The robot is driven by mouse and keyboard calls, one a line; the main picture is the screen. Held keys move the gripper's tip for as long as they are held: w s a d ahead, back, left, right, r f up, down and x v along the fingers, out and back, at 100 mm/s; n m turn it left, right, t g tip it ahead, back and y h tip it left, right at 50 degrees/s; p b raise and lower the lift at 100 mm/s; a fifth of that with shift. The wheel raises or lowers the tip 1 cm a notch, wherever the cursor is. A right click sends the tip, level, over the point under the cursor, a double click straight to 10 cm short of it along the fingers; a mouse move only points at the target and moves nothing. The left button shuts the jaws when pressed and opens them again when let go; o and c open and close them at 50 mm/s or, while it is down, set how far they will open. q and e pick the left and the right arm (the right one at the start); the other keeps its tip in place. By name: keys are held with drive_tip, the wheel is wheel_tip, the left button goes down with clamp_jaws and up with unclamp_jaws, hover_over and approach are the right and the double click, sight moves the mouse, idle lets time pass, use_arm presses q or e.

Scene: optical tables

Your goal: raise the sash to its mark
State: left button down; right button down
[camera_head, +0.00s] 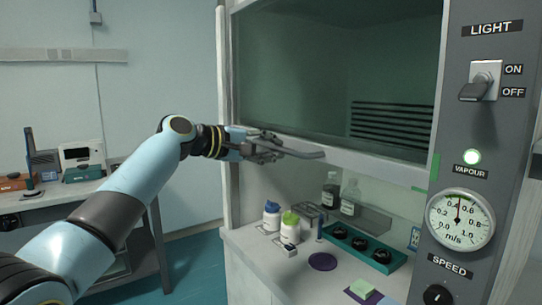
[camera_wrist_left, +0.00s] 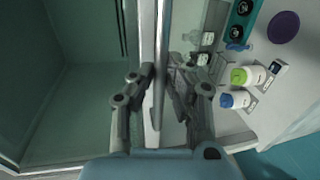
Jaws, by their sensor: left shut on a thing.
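The sash is a tinted glass pane (camera_head: 300,75) with a pale bottom rail (camera_head: 370,163), partly raised above the fume cupboard's worktop. A grey bar handle (camera_head: 305,154) runs along the rail. My left gripper (camera_head: 270,149) is shut on the handle near the rail's left part. In the left wrist view the handle (camera_wrist_left: 159,90) passes between the fingers of the gripper (camera_wrist_left: 160,80). A green strip (camera_head: 434,168) shows on the right post, and a small green patch (camera_head: 419,189) lies at the rail's right end, lower than most of the strip. My right gripper is out of view.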

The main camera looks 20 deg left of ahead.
use_arm(q)
wheel_tip(320, 180, up, 5)
drive_tip(key=p, duration=0.2)
drive_tip(key=shift+p, duration=0.4)
drive_tip(key=c, duration=1.6)
unclamp_jaws()
drive_tip(key=shift+s+a, duration=0.1)
drive_tip(key=v, duration=1.1)
drive_tip(key=shift+s+a, duration=0.25)
drive_tip(key=shift+s, duration=0.15)
drive_tip(key=shift+f, duration=0.1)
